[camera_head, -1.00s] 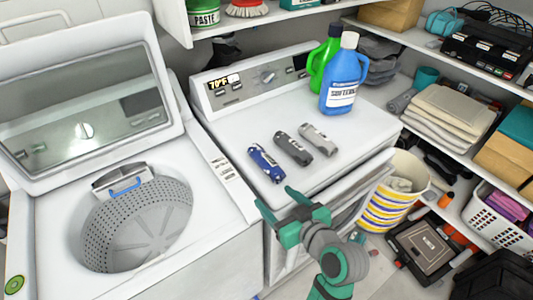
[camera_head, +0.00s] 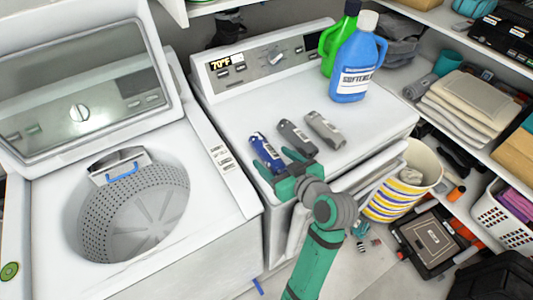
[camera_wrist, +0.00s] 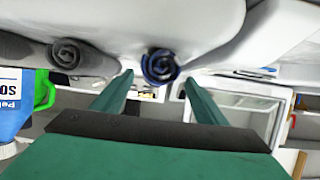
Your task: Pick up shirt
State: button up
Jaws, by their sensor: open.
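Three rolled cloths lie side by side on the white dryer top (camera_head: 225,125): a blue one (camera_head: 264,147), a dark grey one (camera_head: 297,138) and a lighter grey one (camera_head: 325,129). They look like rolled shirts. My gripper (camera_head: 273,160) is open at the dryer's front edge, its fingers around the near end of the blue roll. In the wrist view, the blue roll's spiral end (camera_wrist: 160,66) shows ahead, between the two fingers (camera_wrist: 156,92). The dark grey roll (camera_wrist: 68,55) lies outside them to the left. Whether the fingers touch the blue roll cannot be told.
A blue softener bottle (camera_head: 356,65) and a green bottle (camera_head: 334,48) stand at the dryer's back right. An open washer (camera_head: 130,200) is at left. A striped bucket (camera_head: 402,185) stands on the floor at right, near shelves with folded cloths (camera_head: 470,95).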

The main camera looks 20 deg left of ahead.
aim_at(267, 153)
jog(key=shift+x, duration=2.55)
jog(key=shift+d, duration=0.1)
jog(key=c, duration=1.2)
